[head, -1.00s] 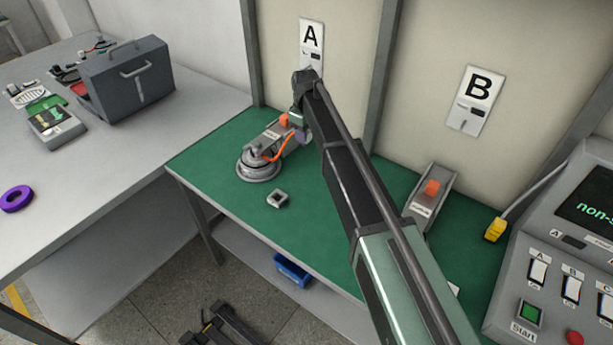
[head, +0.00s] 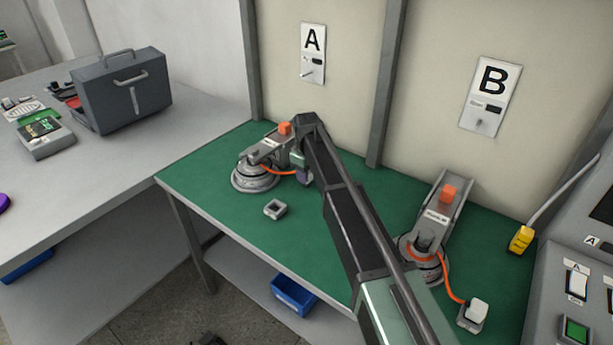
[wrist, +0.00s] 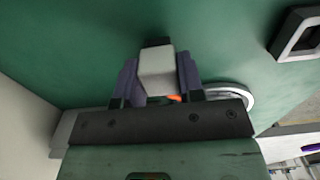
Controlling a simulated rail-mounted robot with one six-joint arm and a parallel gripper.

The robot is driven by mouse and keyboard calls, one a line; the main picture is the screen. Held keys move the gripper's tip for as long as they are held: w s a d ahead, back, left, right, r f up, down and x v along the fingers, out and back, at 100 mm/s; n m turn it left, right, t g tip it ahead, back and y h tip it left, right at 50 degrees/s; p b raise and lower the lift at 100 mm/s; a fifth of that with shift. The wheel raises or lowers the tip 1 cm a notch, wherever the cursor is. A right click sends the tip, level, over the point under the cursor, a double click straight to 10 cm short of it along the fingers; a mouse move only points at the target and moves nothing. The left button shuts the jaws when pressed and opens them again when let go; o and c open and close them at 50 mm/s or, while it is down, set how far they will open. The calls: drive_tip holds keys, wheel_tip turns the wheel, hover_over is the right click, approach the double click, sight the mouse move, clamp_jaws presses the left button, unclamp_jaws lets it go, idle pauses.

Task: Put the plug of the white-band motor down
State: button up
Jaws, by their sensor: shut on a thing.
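The left motor (head: 255,177), a round grey hub with pale rings, sits in its stand on the green table below the A panel. Its orange cable runs right to my gripper (head: 304,178). In the wrist view, my gripper (wrist: 159,80) has its purple fingers shut on a pale grey, block-shaped plug (wrist: 157,72), with the green table top behind it. Whether the plug touches the table I cannot tell. Part of the motor's pale ring (wrist: 235,94) shows beside the right finger. In the head view the plug is mostly hidden by my gripper.
A second motor (head: 425,262) stands at right, its orange cable ending in a white plug (head: 473,312) on the table. A small grey square socket (head: 275,208) lies in front of the left motor. A yellow connector (head: 521,239) is at far right. The middle of the table is clear.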

drive_tip(key=o, duration=1.1)
drive_tip(key=shift+f, duration=0.15)
wheel_tip(320, 180, up, 12)
drive_tip(key=p, duration=1.2)
drive_tip(key=shift+r, duration=0.25)
drive_tip(key=s+d+m, duration=0.3)
drive_tip(key=s+d, duration=0.4)
drive_tip(key=s, duration=0.3)
drive_tip(key=s+d+m, duration=0.4)
drive_tip(key=s+d, duration=0.4)
drive_tip(key=s, duration=0.3)
drive_tip(key=s+d+m, duration=0.4)
drive_tip(key=s+d, duration=0.3)
drive_tip(key=s, duration=0.4)
drive_tip(key=shift+s+d, duration=0.1)
drive_tip(key=shift+d, duration=0.1)
